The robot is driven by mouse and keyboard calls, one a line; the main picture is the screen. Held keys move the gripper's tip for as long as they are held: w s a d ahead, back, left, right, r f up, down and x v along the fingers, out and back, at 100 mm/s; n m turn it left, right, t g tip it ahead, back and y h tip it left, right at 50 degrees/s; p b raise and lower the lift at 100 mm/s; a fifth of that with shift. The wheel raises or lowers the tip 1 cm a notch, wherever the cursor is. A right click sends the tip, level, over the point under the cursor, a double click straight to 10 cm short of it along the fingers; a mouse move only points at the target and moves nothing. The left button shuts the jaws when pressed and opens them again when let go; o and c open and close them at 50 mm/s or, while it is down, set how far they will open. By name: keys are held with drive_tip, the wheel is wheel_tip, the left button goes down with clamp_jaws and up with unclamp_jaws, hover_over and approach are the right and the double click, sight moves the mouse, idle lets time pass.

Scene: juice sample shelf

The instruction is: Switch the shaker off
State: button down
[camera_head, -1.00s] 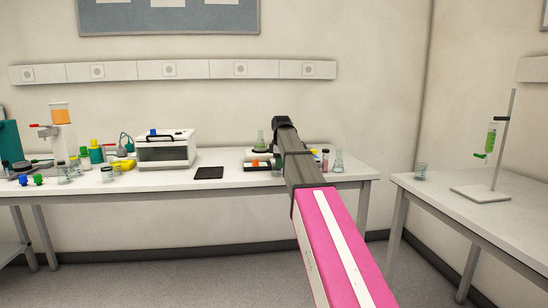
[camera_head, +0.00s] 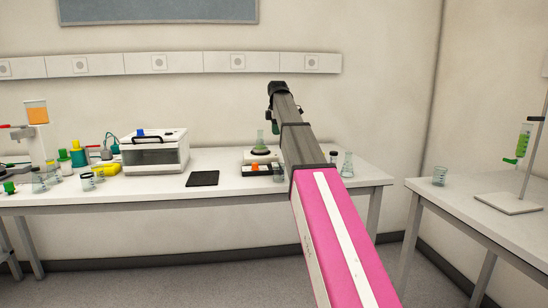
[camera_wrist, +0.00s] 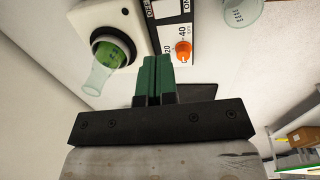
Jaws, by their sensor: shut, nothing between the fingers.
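In the wrist view the shaker's white body (camera_wrist: 140,22) is at the top. The orange knob (camera_wrist: 183,48) sits by a printed scale reading 20 and 40, with black and white labels beyond it, partly cut off. My gripper (camera_wrist: 153,58) has green fingers pressed together, empty, just left of and below the knob in the picture. I cannot tell whether they touch the panel.
A black flat pad (camera_head: 202,178) lies left of the shaker and a white box with a handle (camera_head: 153,155) stands beyond it. A beaker (camera_wrist: 240,12) shows near the panel in the wrist view.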

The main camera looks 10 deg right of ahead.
drive_tip(key=shift+w+r, duration=0.1)
drive_tip(key=shift+w, duration=0.05)
drive_tip(key=f, duration=0.4)
drive_tip(key=w+f, duration=0.1)
drive_tip(key=f, duration=0.4)
drive_tip(key=w+f, duration=0.1)
drive_tip(key=f, duration=0.4)
drive_tip(key=shift+f, duration=0.15)
idle(0.4)
drive_tip(key=shift+s, duration=0.1)
